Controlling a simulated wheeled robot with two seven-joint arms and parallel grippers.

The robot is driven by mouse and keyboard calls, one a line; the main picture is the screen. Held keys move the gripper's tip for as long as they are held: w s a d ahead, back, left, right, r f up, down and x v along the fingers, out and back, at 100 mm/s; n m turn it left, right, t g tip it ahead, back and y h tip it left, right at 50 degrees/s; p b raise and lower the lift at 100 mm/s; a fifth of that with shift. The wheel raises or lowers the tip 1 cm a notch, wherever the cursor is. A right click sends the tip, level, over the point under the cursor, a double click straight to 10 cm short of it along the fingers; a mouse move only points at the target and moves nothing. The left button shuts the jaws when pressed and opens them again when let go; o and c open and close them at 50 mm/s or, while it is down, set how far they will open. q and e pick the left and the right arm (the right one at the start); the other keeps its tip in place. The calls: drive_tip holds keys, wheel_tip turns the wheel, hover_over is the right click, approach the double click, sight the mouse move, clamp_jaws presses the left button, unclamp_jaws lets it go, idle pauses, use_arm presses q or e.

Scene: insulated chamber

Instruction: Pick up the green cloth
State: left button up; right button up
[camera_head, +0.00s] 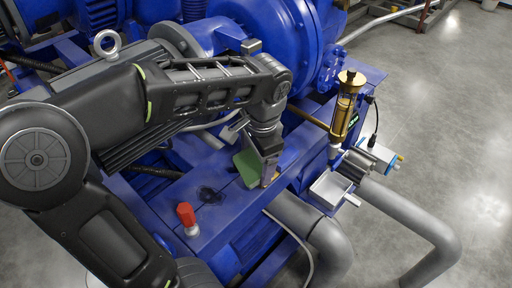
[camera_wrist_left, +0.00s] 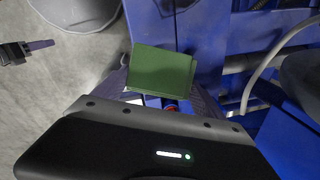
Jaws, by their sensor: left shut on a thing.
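The green cloth (camera_head: 249,168) is a flat, folded rectangle above the blue machine ledge in the head view. It also shows in the left wrist view (camera_wrist_left: 162,71), beyond the gripper body. My left gripper (camera_head: 268,177) points down at the cloth and is shut on it; the fingers hide part of the cloth's right side. I cannot tell whether the cloth still touches the ledge. My right gripper is in neither view.
A red-capped fitting (camera_head: 186,214) stands on the blue ledge (camera_head: 215,222) near a dark oily patch. Grey pipes (camera_head: 410,215) run along the right, with open floor beyond.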

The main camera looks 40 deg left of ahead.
use_arm(q)
drive_tip(key=s+d+b, duration=0.1)
drive_tip(key=s+d, duration=0.6)
drive_tip(key=s, duration=0.2)
drive_tip(key=shift+w, duration=0.1)
